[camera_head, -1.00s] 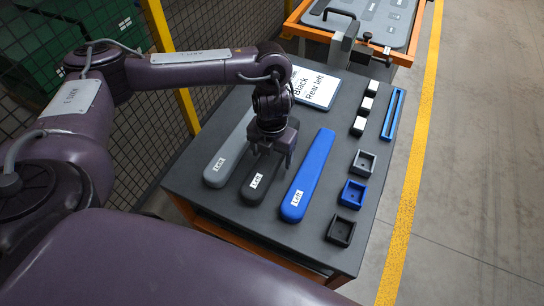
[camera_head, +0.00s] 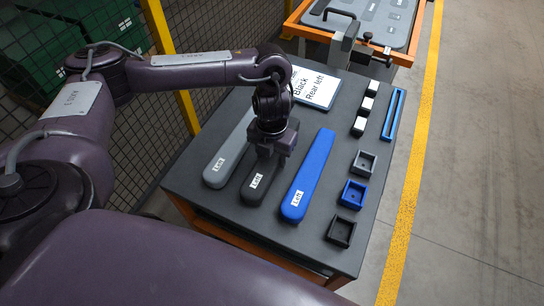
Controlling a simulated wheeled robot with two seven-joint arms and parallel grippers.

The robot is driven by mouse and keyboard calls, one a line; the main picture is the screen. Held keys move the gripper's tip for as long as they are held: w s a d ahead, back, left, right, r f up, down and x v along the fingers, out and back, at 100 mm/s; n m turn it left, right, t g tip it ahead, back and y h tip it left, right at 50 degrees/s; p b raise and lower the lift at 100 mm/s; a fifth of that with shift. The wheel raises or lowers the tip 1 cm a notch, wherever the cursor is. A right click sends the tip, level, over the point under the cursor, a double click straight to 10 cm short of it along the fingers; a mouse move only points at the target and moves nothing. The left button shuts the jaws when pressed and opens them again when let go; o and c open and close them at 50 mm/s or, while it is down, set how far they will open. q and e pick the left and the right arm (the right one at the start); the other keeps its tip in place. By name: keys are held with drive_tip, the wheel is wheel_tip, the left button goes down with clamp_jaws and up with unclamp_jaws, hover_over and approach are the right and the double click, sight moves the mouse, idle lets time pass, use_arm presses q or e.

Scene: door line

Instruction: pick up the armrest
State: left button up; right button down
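Three long armrests lie side by side on the dark table (camera_head: 335,255), each with a white "Left" label: a grey armrest (camera_head: 228,155), a black armrest (camera_head: 256,184) and a blue armrest (camera_head: 309,175). My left gripper (camera_head: 268,158) points down at the black armrest, right over its middle, and hides part of it. Its fingertips are down at the armrest and mostly hidden, so I cannot tell whether they are closed on it. A sign (camera_head: 315,88) behind reads "Black" and "Rear left". My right gripper is not in view.
On the right of the table stand small square trays in grey (camera_head: 364,163), blue (camera_head: 353,194) and black (camera_head: 341,232), several white blocks (camera_head: 359,126) and a blue slotted bar (camera_head: 394,115). A fence and yellow post (camera_head: 158,25) stand left.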

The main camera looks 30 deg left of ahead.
use_arm(q)
drive_tip(key=c, duration=0.4)
drive_tip(key=shift+r, duration=0.3)
drive_tip(key=shift+c, duration=0.2)
wheel_tip(320, 180, up, 20)
drive_tip(key=p, duration=0.4)
